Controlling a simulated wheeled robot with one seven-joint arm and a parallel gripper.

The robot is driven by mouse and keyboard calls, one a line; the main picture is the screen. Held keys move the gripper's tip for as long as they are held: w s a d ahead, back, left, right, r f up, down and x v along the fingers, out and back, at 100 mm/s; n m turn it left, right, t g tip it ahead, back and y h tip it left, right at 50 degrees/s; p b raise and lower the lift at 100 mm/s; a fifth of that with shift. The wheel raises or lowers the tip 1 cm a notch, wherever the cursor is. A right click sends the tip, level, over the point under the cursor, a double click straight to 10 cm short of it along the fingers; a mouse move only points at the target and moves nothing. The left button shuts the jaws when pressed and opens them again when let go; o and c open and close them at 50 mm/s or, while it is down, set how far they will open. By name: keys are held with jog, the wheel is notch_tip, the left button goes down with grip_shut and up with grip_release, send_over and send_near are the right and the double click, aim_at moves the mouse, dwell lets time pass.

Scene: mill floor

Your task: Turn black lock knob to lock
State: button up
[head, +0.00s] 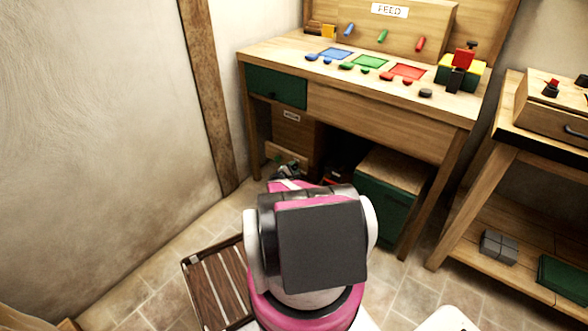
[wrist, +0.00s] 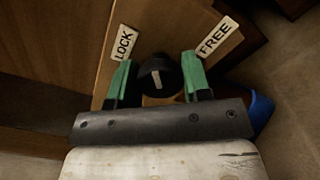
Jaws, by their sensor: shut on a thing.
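In the wrist view the black lock knob (wrist: 153,73) sits on a wooden panel, between the two green fingertips of my gripper (wrist: 157,80). The gripper is shut on the knob. A pale mark shows on the knob's face, roughly upright in the picture. A LOCK label (wrist: 123,43) is up and left of the knob, and a FREE label (wrist: 215,37) is up and right. In the head view my own arm hides the gripper, and I cannot make out the knob there.
A wooden workbench (head: 385,125) with a green drawer (head: 276,87) stands ahead. A green cabinet (head: 384,205) is beneath it. A slatted wooden piece (head: 218,287) lies on the floor at left. A shelf bench (head: 545,128) stands at right. In the wrist view a blue object (wrist: 262,108) is right of the gripper.

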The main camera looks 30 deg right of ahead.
jog(key=n, duration=0.5)
jog(key=shift+n, duration=2.5)
jog(key=o, duration=0.9)
